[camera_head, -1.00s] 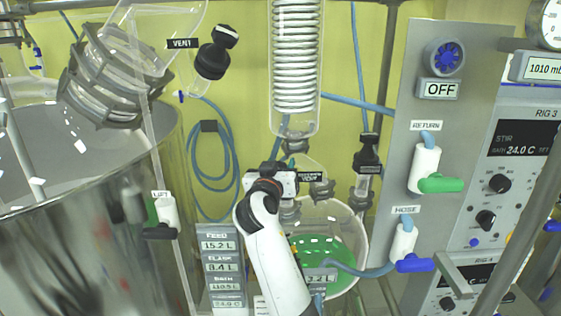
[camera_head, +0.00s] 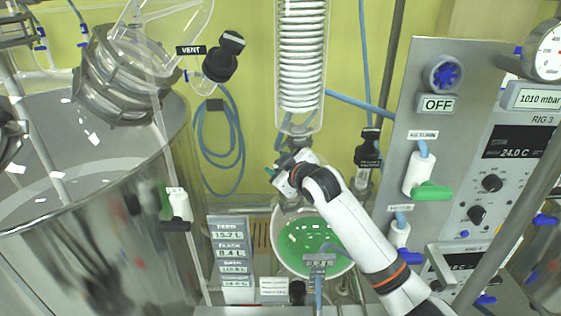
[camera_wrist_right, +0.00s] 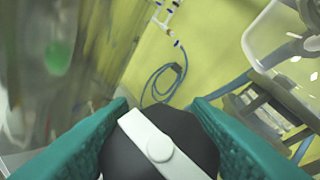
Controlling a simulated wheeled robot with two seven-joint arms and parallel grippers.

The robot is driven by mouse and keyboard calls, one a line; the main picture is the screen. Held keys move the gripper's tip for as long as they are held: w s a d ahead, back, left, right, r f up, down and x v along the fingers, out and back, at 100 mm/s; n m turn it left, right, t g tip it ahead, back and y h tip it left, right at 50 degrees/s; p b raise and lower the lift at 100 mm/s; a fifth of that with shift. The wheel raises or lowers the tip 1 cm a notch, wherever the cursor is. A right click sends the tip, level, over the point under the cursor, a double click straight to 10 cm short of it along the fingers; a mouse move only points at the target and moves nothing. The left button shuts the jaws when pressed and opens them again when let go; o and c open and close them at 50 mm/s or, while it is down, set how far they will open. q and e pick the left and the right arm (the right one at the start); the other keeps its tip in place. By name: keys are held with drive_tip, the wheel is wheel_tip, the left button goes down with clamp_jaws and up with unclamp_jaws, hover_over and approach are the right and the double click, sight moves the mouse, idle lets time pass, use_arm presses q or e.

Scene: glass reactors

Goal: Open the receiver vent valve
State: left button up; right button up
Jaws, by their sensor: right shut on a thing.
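My right arm reaches in from the lower right in the head view, its gripper (camera_head: 278,174) at the glass joint under the coiled condenser (camera_head: 302,60). In the right wrist view, the teal fingers (camera_wrist_right: 158,112) are shut on a round dark knob (camera_wrist_right: 192,135) with a white bar (camera_wrist_right: 155,143) across its face. In the head view the hand hides this knob, and its label cannot be read. The receiver (camera_head: 345,262) stands just below, with green liquid inside. How far the valve is turned cannot be told. My left gripper is not seen.
Another black knob (camera_head: 223,58) labelled VENT sits upper left by the large vessel (camera_head: 130,200). A black-capped fitting (camera_head: 367,150) stands right of the condenser. The grey panel (camera_head: 425,75) with hose taps is close to my right arm. A blue hose hangs behind.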

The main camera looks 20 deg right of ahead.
drive_tip(key=n+g+y, duration=0.2)
drive_tip(key=n, duration=0.1)
drive_tip(key=shift+s+n+g, duration=0.1)
drive_tip(key=shift+n+g, duration=0.2)
drive_tip(key=shift+n, duration=0.1)
drive_tip(key=shift+a+f+n+g+y, duration=0.15)
drive_tip(key=shift+n+g+y, duration=0.35)
drive_tip(key=shift+s+f, duration=0.1)
drive_tip(key=o, duration=0.8)
drive_tip(key=shift+a, duration=0.1)
drive_tip(key=shift+o, duration=1)
